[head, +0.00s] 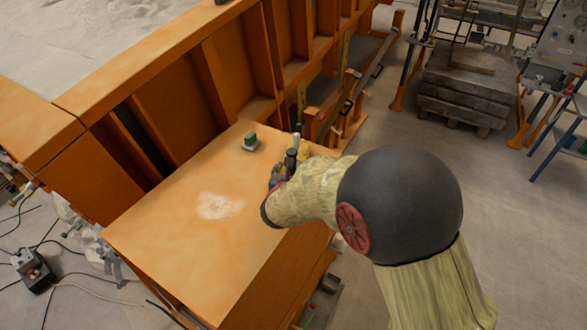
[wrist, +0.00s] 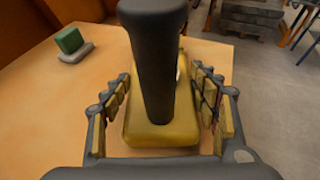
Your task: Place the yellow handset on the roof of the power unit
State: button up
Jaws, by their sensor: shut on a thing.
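The yellow handset (wrist: 160,132), with a thick black stub (wrist: 155,60) standing from it, is between the two padded fingers of my gripper (wrist: 163,95) in the wrist view. My gripper (head: 288,162) is shut on it. In the head view the handset (head: 304,150) is partly hidden by the gripper and arm. It is over the right edge area of the power unit's flat orange roof (head: 165,235). The roof (wrist: 35,110) also fills the left of the wrist view. I cannot tell whether the handset touches the roof.
A small green block on a grey base (head: 250,142) sits on the roof near its far corner, left of the handset. A tall orange ribbed wall (head: 190,75) rises behind the roof. The roof's middle and near part are clear, with a pale worn patch.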

jog(key=shift+f, duration=0.2)
jog(key=o, duration=1.6)
jog(key=shift+f, duration=0.1)
jog(key=shift+s, duration=0.1)
jog(key=v, duration=1.2)
